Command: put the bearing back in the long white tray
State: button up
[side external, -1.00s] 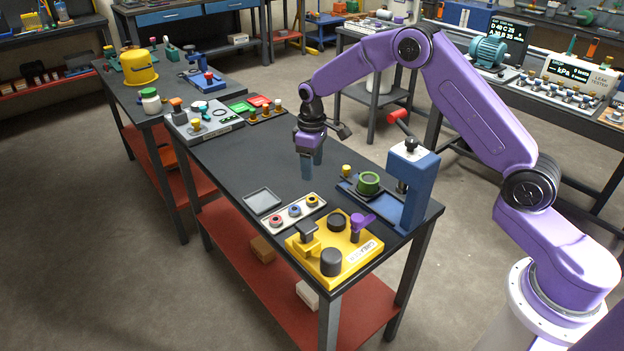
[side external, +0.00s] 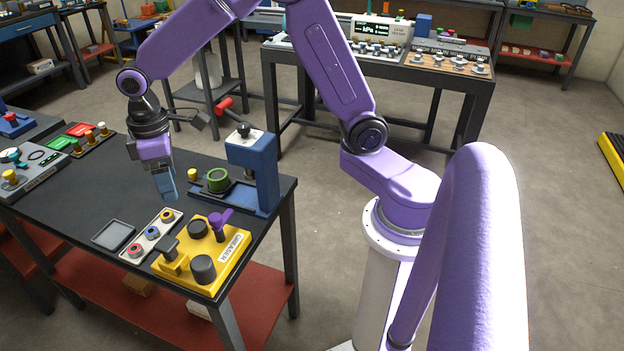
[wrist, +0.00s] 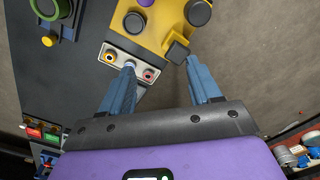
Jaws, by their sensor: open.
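The long white tray (side external: 141,240) lies on the dark bench. It holds three ring-shaped bearings in a row: a red one (side external: 135,250), a blue one (side external: 152,232) and an orange-yellow one (side external: 167,216). The tray also shows in the wrist view (wrist: 120,51), where a finger partly covers the blue bearing. My gripper (side external: 167,196) is open and empty, its fingertips seen just beyond the tray's orange-yellow end; the height above the bench is hard to tell. In the wrist view my gripper (wrist: 161,62) has its blue fingers spread apart, one overlapping the tray.
An empty grey square tray (side external: 113,235) sits left of the white tray. A yellow greaser block (side external: 228,262) with dark knobs and a purple part stands close on the right. Behind are a blue press (side external: 252,170) and a green ring (side external: 217,180).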

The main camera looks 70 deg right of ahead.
jog(key=s+d+r+n, duration=0.1)
jog(key=s+d+n, duration=0.1)
jog(key=s, duration=1.1)
jog(key=s+d+r+n, duration=0.1)
jog(key=s+d, duration=0.3)
jog(key=s, duration=1)
jog(key=shift+s+d+n, duration=0.2)
jog(key=shift+d+n, duration=0.05)
jog(key=shift+n, duration=0.35)
jog(key=shift+r, duration=0.15)
